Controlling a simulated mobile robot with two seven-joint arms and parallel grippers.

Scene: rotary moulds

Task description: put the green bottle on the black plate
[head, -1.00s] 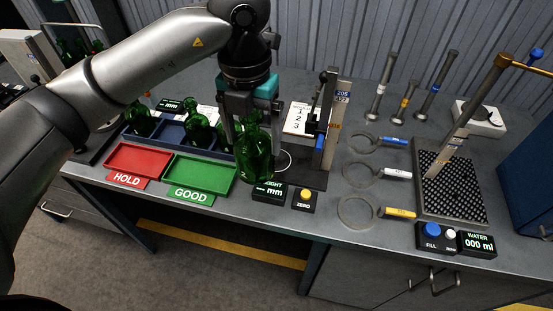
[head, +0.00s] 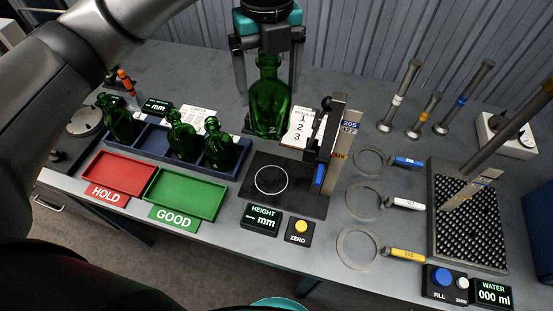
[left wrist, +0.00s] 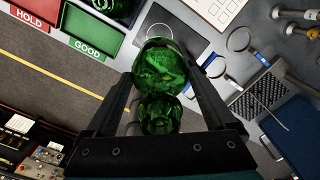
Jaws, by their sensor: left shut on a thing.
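My left gripper (head: 268,80) is shut on a green bottle (head: 270,108), which is upright with a "2" low on its side. The black plate (head: 311,201), marked with a white ring, lies on the bench below the bottle in the head picture, and the ring is bare. The bottle shows apart from the ring; its exact height is hard to tell. In the left wrist view the bottle (left wrist: 160,68) sits between the fingers and hides part of the plate (left wrist: 178,17). My right gripper is not in view.
A height gauge post (head: 333,145) stands at the plate's right edge. A blue tray (head: 152,137) with three green bottles is left of it. Red (head: 121,172) and green (head: 187,194) trays and a height display (head: 261,220) are in front. Ring gauges (head: 363,200) lie right.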

